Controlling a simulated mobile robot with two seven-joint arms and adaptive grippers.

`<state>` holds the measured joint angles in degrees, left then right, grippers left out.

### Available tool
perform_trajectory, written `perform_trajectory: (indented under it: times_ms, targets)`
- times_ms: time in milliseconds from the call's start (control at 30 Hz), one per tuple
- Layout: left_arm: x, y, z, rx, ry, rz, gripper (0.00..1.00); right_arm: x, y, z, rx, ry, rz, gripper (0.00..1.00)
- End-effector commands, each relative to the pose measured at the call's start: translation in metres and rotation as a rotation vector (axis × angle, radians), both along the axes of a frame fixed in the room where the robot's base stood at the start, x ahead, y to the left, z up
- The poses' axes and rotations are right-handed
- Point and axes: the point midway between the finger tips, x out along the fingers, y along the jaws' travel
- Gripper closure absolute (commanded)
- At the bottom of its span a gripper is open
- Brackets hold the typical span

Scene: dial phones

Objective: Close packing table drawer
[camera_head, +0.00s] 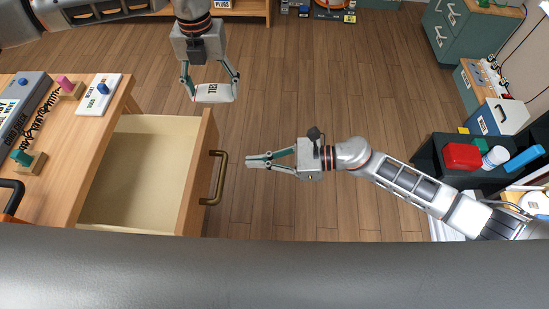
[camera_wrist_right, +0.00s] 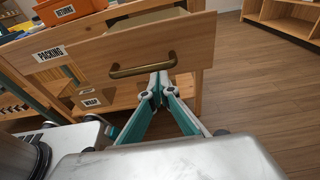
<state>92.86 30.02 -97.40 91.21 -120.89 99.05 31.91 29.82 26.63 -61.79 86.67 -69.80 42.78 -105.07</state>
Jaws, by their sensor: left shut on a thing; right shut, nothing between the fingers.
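The packing table (camera_head: 85,180) stands at the left in the head view, with its drawer pulled open. The drawer (camera_head: 140,180) is empty where its inside shows, and its front carries a brass handle (camera_head: 218,178). My right gripper (camera_head: 248,160) is shut and empty, a little to the right of the handle and apart from it in the head view. In the right wrist view its fingertips (camera_wrist_right: 158,78) show just below the handle (camera_wrist_right: 143,65). My left gripper (camera_head: 212,90) is shut on a white packet labelled "TIES" (camera_head: 220,93), held beyond the drawer's far corner.
The tabletop holds a grey device (camera_head: 22,105), a white card with a blue knob (camera_head: 99,94) and pegged blocks. A dark bench with a red box (camera_head: 461,156) stands at the right. Wooden floor (camera_head: 310,90) between is clear.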

Motion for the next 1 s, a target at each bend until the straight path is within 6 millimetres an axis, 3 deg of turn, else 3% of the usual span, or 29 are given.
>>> perform_trajectory:
  times_ms: [100,333,1000]
  targets:
    - [0.0,0.0,0.005,0.0,-0.004,0.0,0.55,0.0,0.022,-0.003,0.001,0.0,0.002,1.0]
    - [0.001,0.0,0.008,0.0,-0.007,0.0,0.55,0.001,0.045,-0.009,0.0,0.001,0.0,1.0]
    - [0.001,0.0,0.006,0.0,-0.005,0.0,0.55,0.001,0.049,-0.011,0.0,0.002,0.0,1.0]
